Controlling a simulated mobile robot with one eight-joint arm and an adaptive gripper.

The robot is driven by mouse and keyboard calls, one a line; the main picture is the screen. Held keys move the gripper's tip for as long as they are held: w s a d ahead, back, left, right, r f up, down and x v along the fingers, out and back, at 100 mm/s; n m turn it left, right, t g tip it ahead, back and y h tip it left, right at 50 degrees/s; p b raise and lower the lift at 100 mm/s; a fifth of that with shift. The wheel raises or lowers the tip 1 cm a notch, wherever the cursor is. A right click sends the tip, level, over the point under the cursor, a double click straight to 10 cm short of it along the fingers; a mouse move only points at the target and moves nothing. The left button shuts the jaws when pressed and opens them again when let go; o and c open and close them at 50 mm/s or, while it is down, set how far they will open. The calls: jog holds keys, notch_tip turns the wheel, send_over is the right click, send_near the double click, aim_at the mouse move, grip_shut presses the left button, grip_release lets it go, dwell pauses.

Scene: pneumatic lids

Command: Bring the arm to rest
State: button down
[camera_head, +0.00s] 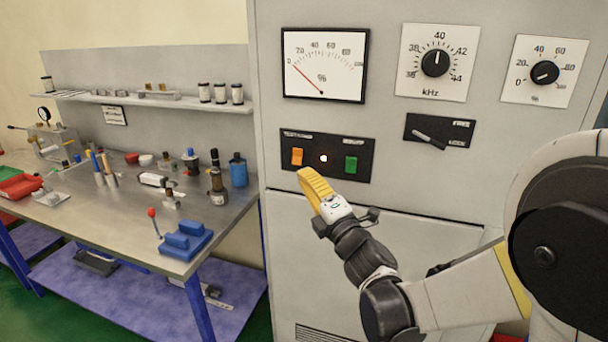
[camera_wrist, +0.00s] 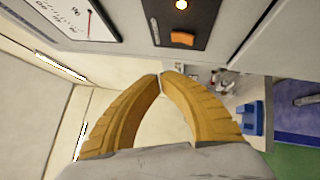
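My gripper (camera_head: 304,174) has yellow fingers and is in front of the grey control cabinet (camera_head: 385,225), just below the orange switch on its black panel. Its fingers point up and to the left in the head view. In the wrist view my gripper (camera_wrist: 160,76) has its fingertips together with nothing seen between them. My arm reaches in from the right and is bent, with its wrist before the cabinet's lower door. I cannot tell whether the fingertips touch the cabinet.
The black panel (camera_head: 322,170) has an orange switch (camera_head: 297,157), a lit lamp (camera_head: 323,158) and a green switch (camera_head: 351,164). Above are a percent meter (camera_head: 325,65) and two dials. A workbench (camera_head: 125,215) with several parts stands left. A blue block (camera_head: 184,241) sits at its near corner.

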jog(key=s+d+f+m+g+h+b, duration=0.1)
jog(key=s+d+f+m+g+h, duration=0.1)
jog(key=s+d+m+h, duration=0.5)
jog(key=s+d+f+m+g+h+b, duration=0.1)
jog(key=s+d+f+m+g+h, duration=0.15)
jog(key=d+m, duration=0.75)
jog(key=s+f+m+g+b, duration=0.1)
jog(key=s+f+m+g, duration=0.2)
jog(key=s+f, duration=0.3)
jog(key=s+f+m+g+b, duration=0.1)
jog(key=s+f+m+g, duration=0.3)
jog(key=s, duration=1)
notch_tip(320, 180, down, 2)
jog(key=shift+f+m, duration=0.2)
jog(key=shift+m, duration=0.8)
jog(key=shift+w+d+y, duration=0.1)
jog(key=shift+y, duration=0.15)
